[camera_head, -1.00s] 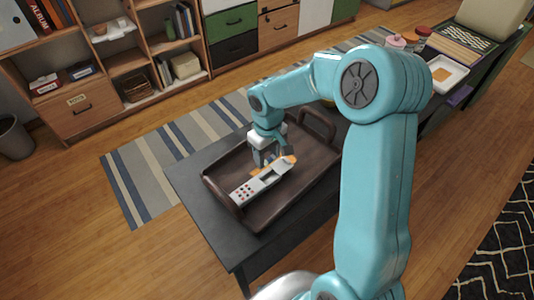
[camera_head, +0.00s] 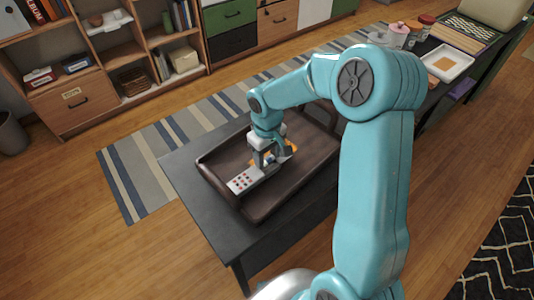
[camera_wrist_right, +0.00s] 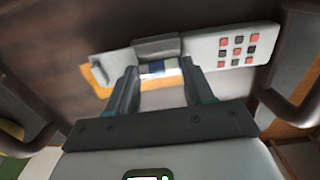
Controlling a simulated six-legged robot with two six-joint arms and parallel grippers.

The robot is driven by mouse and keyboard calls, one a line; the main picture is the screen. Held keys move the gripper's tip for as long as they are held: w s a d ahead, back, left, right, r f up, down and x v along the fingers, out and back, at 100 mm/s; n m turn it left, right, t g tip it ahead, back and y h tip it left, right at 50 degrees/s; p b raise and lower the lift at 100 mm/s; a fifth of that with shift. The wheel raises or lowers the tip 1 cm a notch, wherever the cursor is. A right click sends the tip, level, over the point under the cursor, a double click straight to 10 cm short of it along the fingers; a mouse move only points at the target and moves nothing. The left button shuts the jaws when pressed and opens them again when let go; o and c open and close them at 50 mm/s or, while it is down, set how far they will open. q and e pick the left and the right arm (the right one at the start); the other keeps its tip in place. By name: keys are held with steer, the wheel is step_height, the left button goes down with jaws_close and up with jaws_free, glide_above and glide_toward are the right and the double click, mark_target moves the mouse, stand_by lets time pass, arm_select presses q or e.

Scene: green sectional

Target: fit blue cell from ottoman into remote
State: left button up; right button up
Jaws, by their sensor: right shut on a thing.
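The remote (camera_head: 243,181), pale grey with red and dark buttons, lies in the brown tray (camera_head: 297,178). In the right wrist view the remote (camera_wrist_right: 232,46) runs across the upper part, its button end to the right. My right gripper (camera_head: 266,164) is down at the remote's middle, pointing at its open part. In the wrist view its two fingers (camera_wrist_right: 160,77) are shut on the small blue cell (camera_wrist_right: 158,68), which shows blue and pale bands between the tips. I cannot tell how deep the cell sits in the remote. My left gripper is out of view.
An orange thing (camera_wrist_right: 92,77) lies by the remote's left end. The tray rests on a dark table (camera_head: 185,178). A striped rug (camera_head: 128,175) lies beyond. Shelves stand at the back left, and a long dark surface with a white tray (camera_head: 451,62) at the right.

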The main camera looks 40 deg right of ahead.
steer(key=shift+f+b, duration=0.3)
steer(key=shift+f, duration=0.2)
steer(key=shift+s, duration=0.1)
steer(key=o, duration=1.1)
steer(key=shift+f, duration=0.15)
steer(key=shift+s, duration=0.1)
steer(key=shift+a, duration=0.15)
step_height(320, 180, up, 17)
steer(key=p, duration=0.1)
steer(key=shift+d+p, duration=0.2)
steer(key=shift+p, duration=0.15)
